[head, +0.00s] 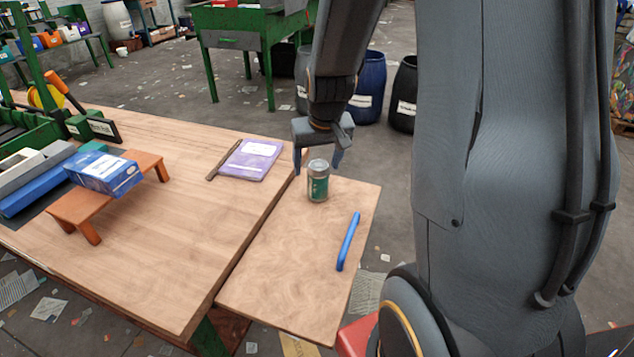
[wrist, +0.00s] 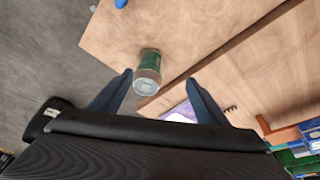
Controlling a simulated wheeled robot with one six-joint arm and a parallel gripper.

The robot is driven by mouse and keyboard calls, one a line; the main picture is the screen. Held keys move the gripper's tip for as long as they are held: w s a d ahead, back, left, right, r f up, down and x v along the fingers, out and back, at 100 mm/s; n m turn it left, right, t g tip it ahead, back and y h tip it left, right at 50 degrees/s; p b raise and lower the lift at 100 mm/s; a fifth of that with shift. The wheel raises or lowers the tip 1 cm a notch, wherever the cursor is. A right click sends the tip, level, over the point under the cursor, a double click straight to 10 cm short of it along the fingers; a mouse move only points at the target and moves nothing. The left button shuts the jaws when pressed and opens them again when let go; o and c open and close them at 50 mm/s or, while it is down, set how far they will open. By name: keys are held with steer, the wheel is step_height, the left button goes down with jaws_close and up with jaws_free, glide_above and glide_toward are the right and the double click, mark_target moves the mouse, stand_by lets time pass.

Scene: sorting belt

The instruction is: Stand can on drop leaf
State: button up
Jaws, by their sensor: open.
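A green can with a silver-grey top (head: 318,181) stands upright on the drop leaf (head: 285,265), near the leaf's far end. My gripper (head: 319,162) is open above and just behind the can, with a finger to either side in the head view. In the wrist view the can (wrist: 148,72) shows just ahead of the open fingertips (wrist: 160,78), between their lines, and nothing is gripped. The drop leaf (wrist: 190,28) is raised level beside the main table, with a dark seam between them.
A blue handle-like bar (head: 348,241) lies on the leaf near its right edge. On the main table (head: 190,225) are a purple book (head: 251,160), a dark stick beside it, and an orange stand (head: 85,208) with a blue box (head: 104,173). The leaf's near part is clear.

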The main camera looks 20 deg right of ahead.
steer(key=s+a+r+n+g, duration=0.1)
steer(key=s+a, duration=0.3)
steer(key=s, duration=0.4)
steer(key=s+a+n+g, duration=0.1)
steer(key=s+a+g, duration=0.1)
steer(key=s+a, duration=0.3)
steer(key=s, duration=0.4)
steer(key=shift+s+r+y, duration=0.25)
steer(key=shift+r+y, duration=0.05)
steer(key=shift+r, duration=0.1)
